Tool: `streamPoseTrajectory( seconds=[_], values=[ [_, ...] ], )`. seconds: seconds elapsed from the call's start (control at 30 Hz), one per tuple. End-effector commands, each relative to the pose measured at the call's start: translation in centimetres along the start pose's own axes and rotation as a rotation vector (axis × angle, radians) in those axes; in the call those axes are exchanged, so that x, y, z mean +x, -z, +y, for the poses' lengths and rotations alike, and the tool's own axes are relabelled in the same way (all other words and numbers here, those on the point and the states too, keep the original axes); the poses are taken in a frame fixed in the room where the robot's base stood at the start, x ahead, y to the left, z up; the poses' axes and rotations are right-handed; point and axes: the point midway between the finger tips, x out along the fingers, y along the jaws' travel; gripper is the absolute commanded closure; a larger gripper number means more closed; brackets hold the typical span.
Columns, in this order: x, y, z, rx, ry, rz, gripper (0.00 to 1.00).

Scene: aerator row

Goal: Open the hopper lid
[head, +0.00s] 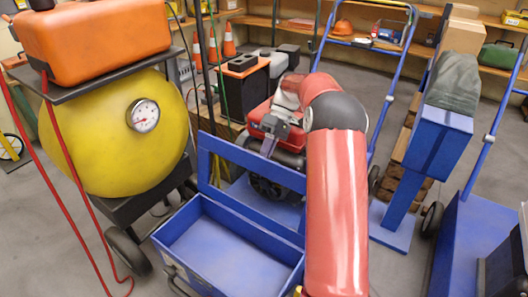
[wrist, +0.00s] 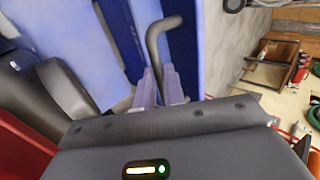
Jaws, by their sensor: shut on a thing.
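The fingers cover the handle's lower part. The blue box (head: 175,244) has raised walls, and its inside is bare. I cannot tell for sure which blue panel is the hopper lid; in the head view my arm hides part of this area.
A yellow tank (head: 105,150) with a gauge and an orange case (head: 100,40) on top stands close at left. A blue post with a grey bag (head: 453,83) stands at right. Blue tubular handles (head: 401,70) rise behind. Bare floor shows between the machines.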

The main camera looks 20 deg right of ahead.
Motion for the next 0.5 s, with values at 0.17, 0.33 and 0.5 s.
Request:
streamPoseTrajectory(
  seconds=[0.17,0.33,0.5],
  values=[
    [0.36,-0.35,1.19,0.014,-0.004,-0.001,1.0],
    [0.31,-0.37,1.25,0.015,-0.006,0.001,1.0],
    [0.27,-0.38,1.24,0.015,-0.006,0.001,0.78]
  ],
)
